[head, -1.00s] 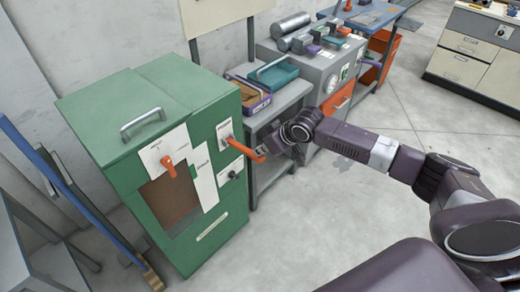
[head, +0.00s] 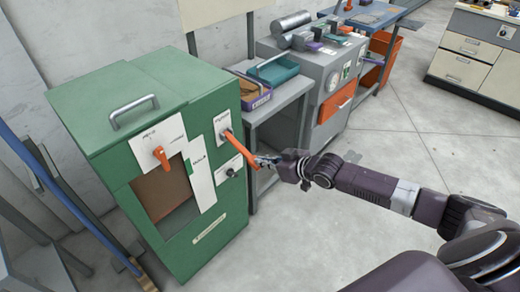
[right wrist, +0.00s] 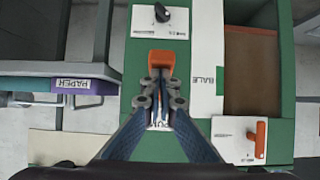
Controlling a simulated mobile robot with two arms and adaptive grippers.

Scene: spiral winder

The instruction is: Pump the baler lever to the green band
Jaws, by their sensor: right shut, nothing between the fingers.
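The green baler (head: 150,90) stands at left in the head view. Its orange pump lever (head: 240,150) slopes down and outward from a white plate on the side. The lever's broad orange end also shows in the right wrist view (right wrist: 161,58). My right gripper (head: 262,160) is shut and empty at the lever's outer end. Its fingertips look against or just over the lever in the right wrist view (right wrist: 160,80); contact is unclear. The white BALE strip (head: 201,178) carries a small green band (head: 188,167); no pointer can be made out. My left gripper is out of view.
A second orange handle (head: 161,156) is on the baler's front, and a black knob (head: 230,172) sits below the pump lever. A grey bench (head: 280,98) with trays (head: 272,72) stands close behind. The floor at right is open.

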